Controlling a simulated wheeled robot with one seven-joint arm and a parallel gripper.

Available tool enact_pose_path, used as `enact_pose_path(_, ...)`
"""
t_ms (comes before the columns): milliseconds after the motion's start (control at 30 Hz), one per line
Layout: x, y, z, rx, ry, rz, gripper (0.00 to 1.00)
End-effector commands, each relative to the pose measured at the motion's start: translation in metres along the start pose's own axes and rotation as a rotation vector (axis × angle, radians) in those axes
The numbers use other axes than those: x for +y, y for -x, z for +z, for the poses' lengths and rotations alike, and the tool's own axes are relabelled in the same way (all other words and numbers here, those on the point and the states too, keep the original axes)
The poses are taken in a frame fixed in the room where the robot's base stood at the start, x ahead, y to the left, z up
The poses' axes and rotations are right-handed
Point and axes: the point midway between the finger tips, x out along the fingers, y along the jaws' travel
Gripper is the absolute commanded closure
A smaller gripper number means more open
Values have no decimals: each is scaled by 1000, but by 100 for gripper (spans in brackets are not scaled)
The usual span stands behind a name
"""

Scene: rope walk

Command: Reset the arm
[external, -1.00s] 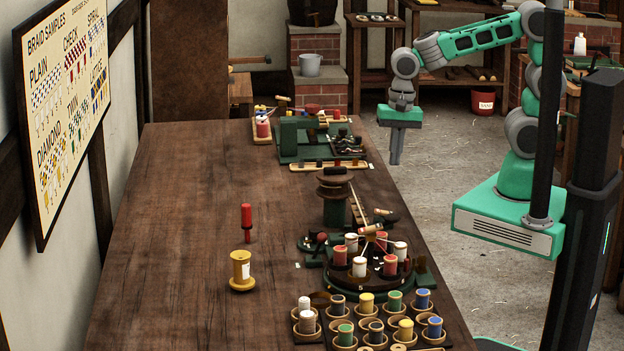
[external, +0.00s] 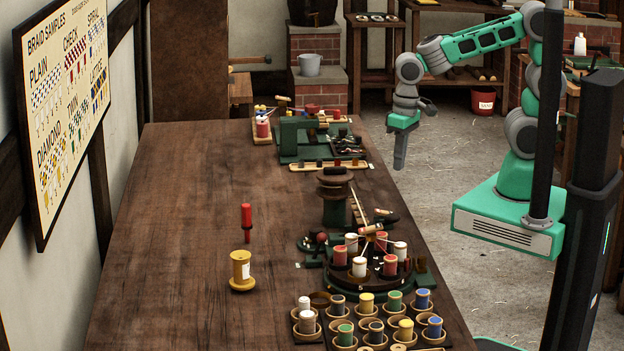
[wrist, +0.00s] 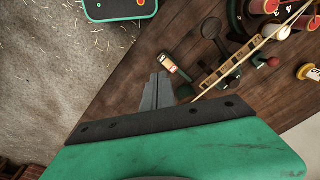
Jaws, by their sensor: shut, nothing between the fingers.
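My gripper (external: 400,162) hangs from my green and grey arm in the external view, pointing down beside the right edge of the long wooden table (external: 190,200). Its fingers are shut with nothing between them. In the wrist view the grey fingers of my gripper (wrist: 157,92) sit together, seen over the table's edge with the floor to the left. Nothing touches the gripper in either view.
A braiding stand with red and white bobbins (external: 360,266) and a tray of coloured spools (external: 345,334) are at the table's near right. A green bench device (external: 292,138) stands at the far end. A yellow spool (external: 241,270) is mid-table. A red bucket (external: 483,101) is on the floor.

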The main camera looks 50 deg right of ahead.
Motion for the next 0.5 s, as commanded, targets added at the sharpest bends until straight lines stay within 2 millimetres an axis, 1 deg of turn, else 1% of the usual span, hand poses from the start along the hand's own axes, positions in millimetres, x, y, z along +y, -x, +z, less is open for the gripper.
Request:
enact_pose_path(33,3,-4,6,-2,87,2,100)
enact_pose_path(133,13,-7,17,6,263,3,100)
enact_pose_path(167,20,-7,19,14,302,4,100)
enact_pose_path(200,33,-5,22,30,343,6,100)
enact_pose_path(267,60,0,26,62,320,12,100)
enact_pose_path(300,75,3,27,82,270,16,100)
enact_pose_path(367,97,10,27,113,193,23,100)
enact_pose_path(400,111,16,28,136,143,29,100)
enact_pose_path(467,132,26,26,172,68,38,100)
enact_pose_path(500,145,34,24,201,22,46,100)
